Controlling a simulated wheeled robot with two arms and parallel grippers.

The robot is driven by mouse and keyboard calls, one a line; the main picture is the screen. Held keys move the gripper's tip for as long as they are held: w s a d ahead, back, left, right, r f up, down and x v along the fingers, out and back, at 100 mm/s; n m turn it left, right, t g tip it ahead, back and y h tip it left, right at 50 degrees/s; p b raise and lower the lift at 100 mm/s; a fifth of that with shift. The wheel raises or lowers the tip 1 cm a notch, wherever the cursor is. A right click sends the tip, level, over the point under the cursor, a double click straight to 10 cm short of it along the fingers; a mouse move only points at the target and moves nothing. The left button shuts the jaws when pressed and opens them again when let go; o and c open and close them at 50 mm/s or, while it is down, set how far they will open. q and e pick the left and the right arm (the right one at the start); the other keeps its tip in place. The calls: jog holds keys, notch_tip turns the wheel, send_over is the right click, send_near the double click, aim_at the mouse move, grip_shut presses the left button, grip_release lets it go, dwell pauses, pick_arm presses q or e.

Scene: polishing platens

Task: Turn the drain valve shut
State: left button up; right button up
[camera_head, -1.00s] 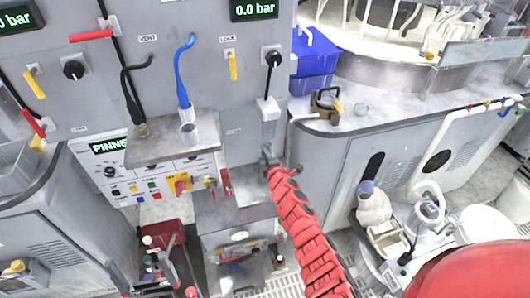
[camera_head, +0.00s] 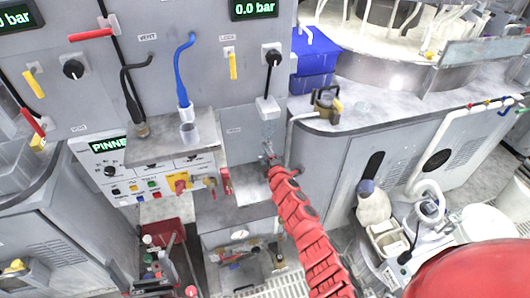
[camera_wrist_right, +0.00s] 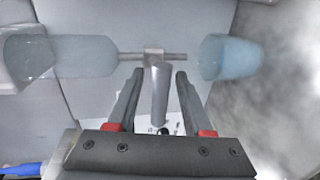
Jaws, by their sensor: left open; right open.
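In the right wrist view, a small valve body (camera_wrist_right: 153,53) sits on a thin horizontal pipe. A grey cylindrical lever (camera_wrist_right: 159,95) extends from it toward me; I take this as the drain valve. My right gripper (camera_wrist_right: 153,76) is open, with one dark finger on each side of the lever; whether either touches it I cannot tell. In the head view, the right gripper (camera_head: 267,150) is at the end of my red arm, close to the grey cabinet front. The valve is too small to make out there. My left gripper is not seen.
In the wrist view, a clear cylinder (camera_wrist_right: 80,56) and a pale blue cup (camera_wrist_right: 229,58) flank the valve. In the head view, a white box (camera_head: 268,107) is above the gripper. A control panel (camera_head: 135,180) stands left, a grey worktop (camera_head: 395,105) right.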

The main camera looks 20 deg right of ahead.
jog(key=s+r+b, duration=0.2)
jog(key=s+r, duration=0.1)
jog(key=s, duration=1.3)
jog(key=shift+d, duration=0.25)
jog(key=shift+s+a, duration=0.1)
